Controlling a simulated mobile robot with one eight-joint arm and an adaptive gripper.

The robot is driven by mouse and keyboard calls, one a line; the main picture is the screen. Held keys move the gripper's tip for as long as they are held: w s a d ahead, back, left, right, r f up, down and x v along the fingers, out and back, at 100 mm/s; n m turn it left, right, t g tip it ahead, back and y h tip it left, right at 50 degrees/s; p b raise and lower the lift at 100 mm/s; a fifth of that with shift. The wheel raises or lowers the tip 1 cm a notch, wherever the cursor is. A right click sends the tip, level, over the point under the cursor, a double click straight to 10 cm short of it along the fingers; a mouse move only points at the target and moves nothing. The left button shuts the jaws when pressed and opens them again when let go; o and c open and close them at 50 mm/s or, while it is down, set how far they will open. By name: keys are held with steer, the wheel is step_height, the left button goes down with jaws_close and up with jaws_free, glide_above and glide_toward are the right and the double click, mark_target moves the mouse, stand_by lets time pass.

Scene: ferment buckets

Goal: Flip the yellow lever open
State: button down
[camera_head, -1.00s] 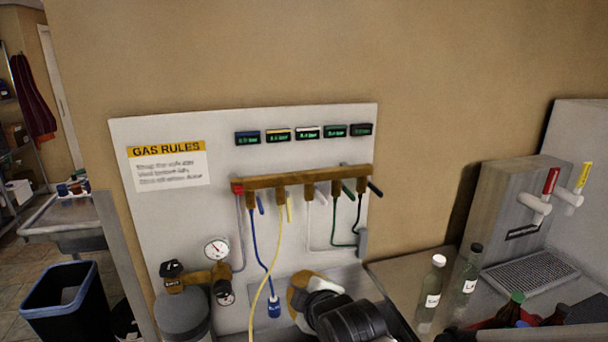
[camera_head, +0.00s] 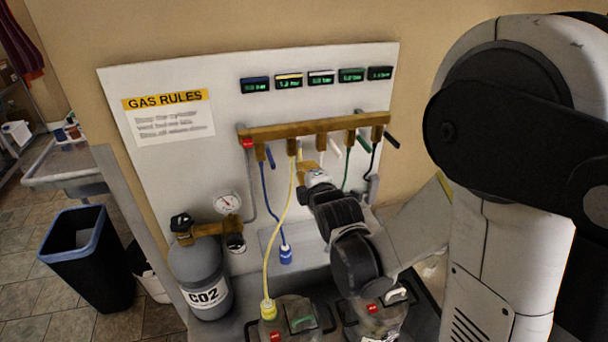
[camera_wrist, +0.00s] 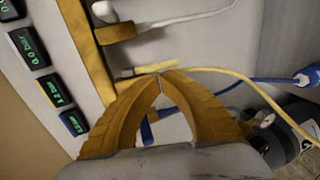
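The yellow lever (camera_wrist: 154,68) sticks out from the brown manifold bar (camera_wrist: 91,50) in the wrist view, at the fingertips. My gripper (camera_wrist: 160,77) has its two orange-brown fingers meeting at the tips, right beside or touching the lever; I cannot tell which. I see nothing held between them. In the head view my gripper (camera_head: 308,170) is at the yellow valve, just under the manifold (camera_head: 318,126), and mostly hides the lever. A yellow hose (camera_head: 275,232) runs down from that valve to a bucket lid.
The blue lever (camera_head: 270,157) is left of my gripper and the white lever (camera_head: 334,147) close on its right. Green and black levers are farther right. A CO2 cylinder (camera_head: 200,272) with gauge stands lower left. Pressure displays (camera_head: 320,77) line the panel above.

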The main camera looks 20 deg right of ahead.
mark_target(300, 157)
steer(key=shift+x, duration=1.7)
steer(key=w+f+b, duration=0.1)
steer(key=b, duration=0.2)
steer(key=shift+w, duration=0.25)
steer(key=shift+r, duration=0.1)
steer(key=shift+s, duration=0.1)
